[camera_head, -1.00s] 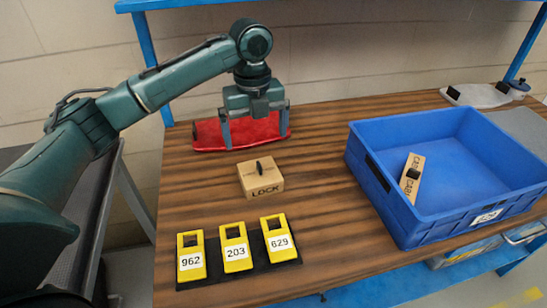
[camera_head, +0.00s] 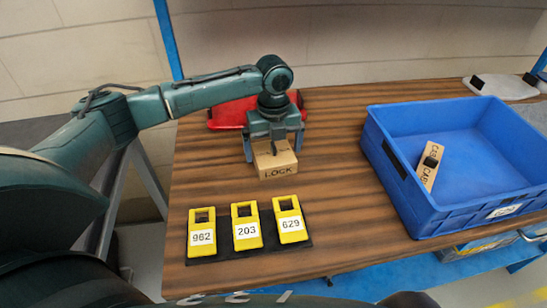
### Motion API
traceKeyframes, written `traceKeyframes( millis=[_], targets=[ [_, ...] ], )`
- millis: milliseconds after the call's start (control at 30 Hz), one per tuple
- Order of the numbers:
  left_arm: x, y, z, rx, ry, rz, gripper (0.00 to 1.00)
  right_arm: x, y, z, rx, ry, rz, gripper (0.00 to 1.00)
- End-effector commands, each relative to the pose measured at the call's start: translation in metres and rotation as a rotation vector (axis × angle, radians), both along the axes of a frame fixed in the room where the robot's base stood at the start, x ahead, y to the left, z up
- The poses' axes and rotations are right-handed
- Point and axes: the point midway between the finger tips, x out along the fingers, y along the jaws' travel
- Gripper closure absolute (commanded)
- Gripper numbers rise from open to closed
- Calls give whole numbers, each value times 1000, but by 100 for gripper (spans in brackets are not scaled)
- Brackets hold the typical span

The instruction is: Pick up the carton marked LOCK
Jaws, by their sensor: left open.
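The carton marked LOCK (camera_head: 279,170) is a small tan box with a dark knob on top. It sits upright on the wooden table behind the yellow tags. My left gripper (camera_head: 273,158) is open and points down over the carton, with a finger at its left side and a finger near its right side. I cannot tell whether the fingers touch it. The gripper body hides part of the carton's top. My right gripper is not in view.
A blue crate (camera_head: 457,212) with a tan CARD-lettered piece (camera_head: 429,174) inside stands at the right. Yellow tags 962 (camera_head: 201,220), 203 (camera_head: 246,214) and 629 (camera_head: 290,208) lie on a black mat in front. A red tray (camera_head: 229,116) lies behind the gripper.

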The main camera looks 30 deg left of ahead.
Motion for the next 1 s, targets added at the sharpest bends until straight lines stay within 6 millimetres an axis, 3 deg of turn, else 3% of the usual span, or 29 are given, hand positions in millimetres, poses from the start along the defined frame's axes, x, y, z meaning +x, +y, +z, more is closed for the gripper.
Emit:
traceKeyframes(
  millis=[100,367,900,1000],
  targets=[
    [0,0,-11,0,1,1,0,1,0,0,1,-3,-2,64],
    [0,0,-12,0,0,0,1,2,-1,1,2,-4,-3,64],
    [0,0,-12,-1,-1,1,45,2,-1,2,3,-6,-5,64],
    [0,0,-11,-2,-3,1,47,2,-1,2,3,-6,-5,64]
  ],
)
